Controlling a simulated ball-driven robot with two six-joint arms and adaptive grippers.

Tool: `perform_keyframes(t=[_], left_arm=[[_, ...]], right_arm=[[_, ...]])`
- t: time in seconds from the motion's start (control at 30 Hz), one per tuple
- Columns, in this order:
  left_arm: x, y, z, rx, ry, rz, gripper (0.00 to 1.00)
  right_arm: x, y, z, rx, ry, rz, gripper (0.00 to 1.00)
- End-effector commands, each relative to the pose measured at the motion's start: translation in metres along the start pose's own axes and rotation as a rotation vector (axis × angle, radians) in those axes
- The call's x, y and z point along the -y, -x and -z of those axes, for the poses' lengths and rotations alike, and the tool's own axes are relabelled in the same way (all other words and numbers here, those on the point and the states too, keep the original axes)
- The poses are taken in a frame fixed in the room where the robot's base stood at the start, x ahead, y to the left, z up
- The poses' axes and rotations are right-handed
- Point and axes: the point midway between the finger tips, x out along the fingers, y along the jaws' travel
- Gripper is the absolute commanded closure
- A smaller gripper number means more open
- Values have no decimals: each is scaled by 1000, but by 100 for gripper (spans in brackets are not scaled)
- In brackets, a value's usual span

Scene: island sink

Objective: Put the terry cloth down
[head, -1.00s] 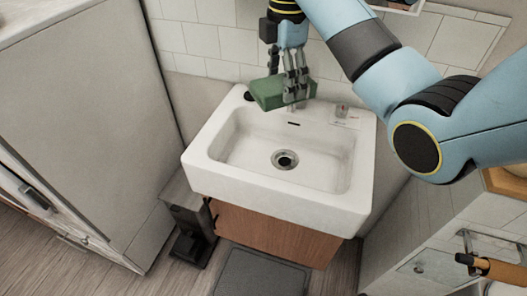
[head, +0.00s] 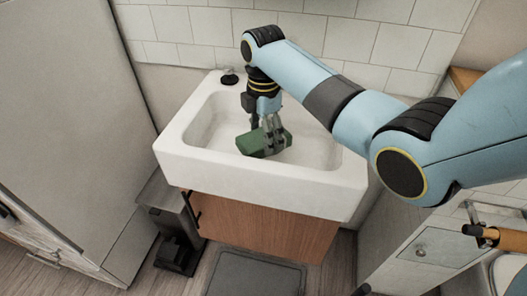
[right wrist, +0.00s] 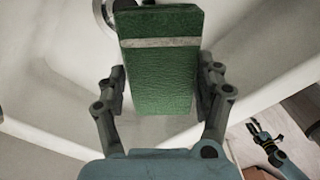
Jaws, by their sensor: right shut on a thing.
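The terry cloth (head: 252,143) is a green folded block with a pale stripe, which shows in the right wrist view (right wrist: 158,80). My right gripper (head: 271,140) is shut on it, with a finger on each side of the cloth in the right wrist view (right wrist: 162,88). The cloth is over the basin of the white sink (head: 200,160). I cannot tell whether it touches the basin floor. The drain is hidden in the head view, but part of a metal ring (right wrist: 104,14) shows beside the cloth in the right wrist view. A gripper (right wrist: 266,145), likely my left, shows small and apart at lower right.
A wooden cabinet (head: 262,228) is under the sink. A dark bin (head: 172,240) stands at its left, and a grey mat (head: 256,274) lies on the floor in front. A tall grey panel (head: 60,120) bounds the left side.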

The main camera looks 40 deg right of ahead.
Motion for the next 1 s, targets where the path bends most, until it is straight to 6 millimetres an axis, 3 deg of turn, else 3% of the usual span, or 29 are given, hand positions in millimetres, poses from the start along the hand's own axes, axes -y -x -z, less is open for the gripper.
perform_keyframes(t=[0.4, 0.8, 0.83, 1.0], left_arm=[[-2, -11, -8, 11, 0, -1, 60], [-2, -12, -5, 6, 0, -1, 60], [-2, -12, -5, 6, 0, -1, 60], [-2, -12, -4, 5, 0, -1, 60]], right_arm=[[0, -52, 0, -1, 1, 1, 56], [0, -58, 0, -1, 1, -1, 56], [0, -58, 0, -1, 1, -1, 30], [0, -58, 0, -1, 1, -1, 7]])
